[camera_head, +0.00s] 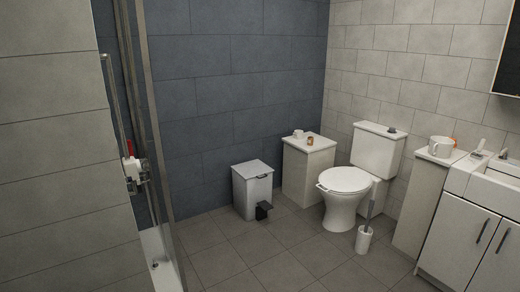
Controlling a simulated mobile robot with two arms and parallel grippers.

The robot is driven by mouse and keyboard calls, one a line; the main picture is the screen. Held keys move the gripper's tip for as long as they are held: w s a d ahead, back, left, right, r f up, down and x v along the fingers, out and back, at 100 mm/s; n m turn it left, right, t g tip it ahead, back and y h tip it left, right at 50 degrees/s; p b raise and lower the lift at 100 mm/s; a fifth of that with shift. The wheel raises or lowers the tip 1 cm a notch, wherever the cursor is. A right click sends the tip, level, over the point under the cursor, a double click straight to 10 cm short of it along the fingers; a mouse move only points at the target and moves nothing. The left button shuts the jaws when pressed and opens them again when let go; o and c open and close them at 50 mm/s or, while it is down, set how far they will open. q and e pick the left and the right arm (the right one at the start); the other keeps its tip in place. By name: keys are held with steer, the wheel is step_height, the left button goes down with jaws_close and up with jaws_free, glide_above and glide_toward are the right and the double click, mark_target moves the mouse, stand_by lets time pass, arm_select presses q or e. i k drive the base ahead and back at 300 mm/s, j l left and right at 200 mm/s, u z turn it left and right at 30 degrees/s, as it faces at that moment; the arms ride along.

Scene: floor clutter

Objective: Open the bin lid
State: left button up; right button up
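A white pedal bin (254,192) stands on the floor against the dark blue tiled wall, near the middle of the view. Its flat grey lid (252,169) lies closed on top. A black pedal (263,210) sticks out at the foot of its front. Neither of my grippers shows in the head view, and nothing touches the bin.
A low white cabinet (308,172) with a mug on top stands right of the bin. A toilet (345,190) and toilet brush (364,238) are further right, then a vanity unit (470,235). A shower enclosure is on the left. The grey tiled floor (260,258) before the bin is clear.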

mark_target(250, 170)
steer(key=i, duration=2.7)
